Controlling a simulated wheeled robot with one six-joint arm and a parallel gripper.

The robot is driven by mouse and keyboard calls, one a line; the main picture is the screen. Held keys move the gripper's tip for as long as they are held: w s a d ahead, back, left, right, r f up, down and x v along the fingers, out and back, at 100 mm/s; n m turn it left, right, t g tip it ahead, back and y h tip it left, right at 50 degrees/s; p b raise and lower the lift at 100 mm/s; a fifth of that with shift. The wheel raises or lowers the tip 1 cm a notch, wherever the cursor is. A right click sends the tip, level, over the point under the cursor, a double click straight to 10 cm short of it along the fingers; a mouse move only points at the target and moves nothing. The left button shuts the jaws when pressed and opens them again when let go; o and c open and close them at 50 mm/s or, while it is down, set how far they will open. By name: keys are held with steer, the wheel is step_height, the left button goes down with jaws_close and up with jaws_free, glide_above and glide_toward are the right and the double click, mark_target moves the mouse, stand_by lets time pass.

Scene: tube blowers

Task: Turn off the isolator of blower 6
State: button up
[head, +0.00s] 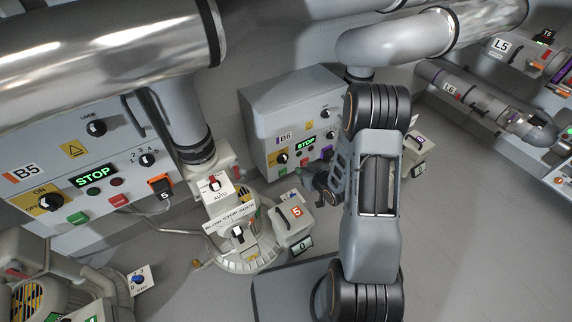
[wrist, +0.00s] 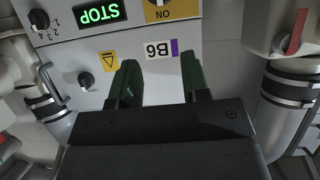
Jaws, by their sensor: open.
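The grey blower 6 panel (head: 290,115) stands in the middle of the head view, labelled B6 with a purple mark. Its isolator (head: 282,158) is a black knob on a yellow plate at the lower left of the panel front. In the wrist view the panel appears upside down, and the isolator's yellow plate (wrist: 162,14) with the word ON is at the top edge, its knob mostly cut off. My gripper (wrist: 161,76) is open and empty, its dark green fingers apart in front of the panel near the B6 label (wrist: 161,50).
The green STOP display (wrist: 100,14) of B6 is lit. A similar panel B5 (head: 60,160) stands at left with its own yellow isolator plate (head: 45,202). Large pipes (head: 100,45) run overhead. A blower unit (head: 240,235) stands between the panels. Grey floor (head: 460,240) is clear at right.

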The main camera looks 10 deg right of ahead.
mark_target(285, 158)
steer(key=b+x, duration=0.1)
steer(key=x, duration=0.4)
steer(key=b+x, duration=0.2)
steer(key=x, duration=0.2)
steer(key=f+b+x, duration=0.1)
steer(key=b+x, duration=0.1)
steer(key=x, duration=0.3)
steer(key=shift+w+a+f, duration=0.1)
steer(key=shift+t, duration=0.3)
jaws_close()
